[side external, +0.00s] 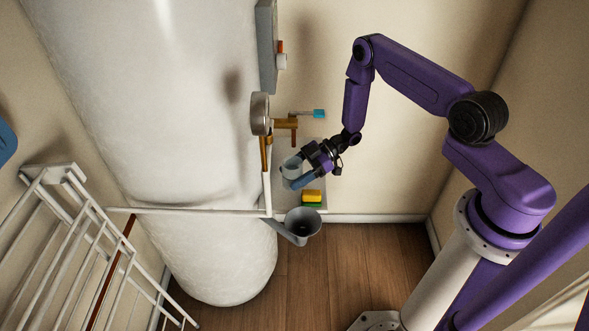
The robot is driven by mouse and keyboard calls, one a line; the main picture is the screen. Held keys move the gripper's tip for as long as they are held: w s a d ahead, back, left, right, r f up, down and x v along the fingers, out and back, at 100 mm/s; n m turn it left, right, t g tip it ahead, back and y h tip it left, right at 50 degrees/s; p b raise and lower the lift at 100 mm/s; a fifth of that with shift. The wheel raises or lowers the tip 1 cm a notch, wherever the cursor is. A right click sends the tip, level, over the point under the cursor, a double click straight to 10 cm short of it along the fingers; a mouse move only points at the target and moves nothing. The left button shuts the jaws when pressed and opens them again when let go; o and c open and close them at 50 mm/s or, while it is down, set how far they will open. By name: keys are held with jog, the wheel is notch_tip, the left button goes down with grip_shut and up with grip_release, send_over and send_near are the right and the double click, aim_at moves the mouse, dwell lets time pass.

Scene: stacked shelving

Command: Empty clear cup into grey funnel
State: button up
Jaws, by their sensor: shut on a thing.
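The clear cup (291,168) is a small, pale, see-through vessel near the middle of the side external view. My gripper (303,172) is shut on it from the right. A blue part shows just below the cup, at the fingers. The cup looks close to upright, though its exact tilt and contents are too small to tell. The cup and funnel are apart.
A white rail (190,211) runs by the large white tank (150,90). Brass pipework with a blue-handled valve (318,114) is above. A white rack (75,240) stands left. Wooden floor (350,265) is clear.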

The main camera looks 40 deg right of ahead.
dwell(0.4)
jog(key=shift+s+a+r+n+t+h, duration=0.25)
jog(key=shift+s+r+n+t+h, duration=0.15)
jog(key=shift+n, duration=0.2)
jog(key=shift+s+a+r+n+t+h, duration=0.3)
jog(key=shift+s+n, duration=0.15)
jog(key=shift+n, duration=0.15)
jog(key=n+t, duration=0.1)
jog(key=s+n+t+h, duration=0.1)
jog(key=n, duration=0.1)
jog(key=s+a+n+t, duration=0.1)
jog(key=n+t, duration=0.1)
jog(key=shift+s+f+h, duration=0.1)
jog(key=shift+f+h, duration=0.1)
jog(key=shift+h, duration=0.1)
jog(key=shift+f+n, duration=0.15)
jog(key=shift+n, duration=0.25)
jog(key=shift+r+t, duration=0.2)
jog(key=shift+t, duration=0.2)
dwell(0.4)
jog(key=shift+r+n+t, duration=0.3)
jog(key=shift+n, duration=0.3)
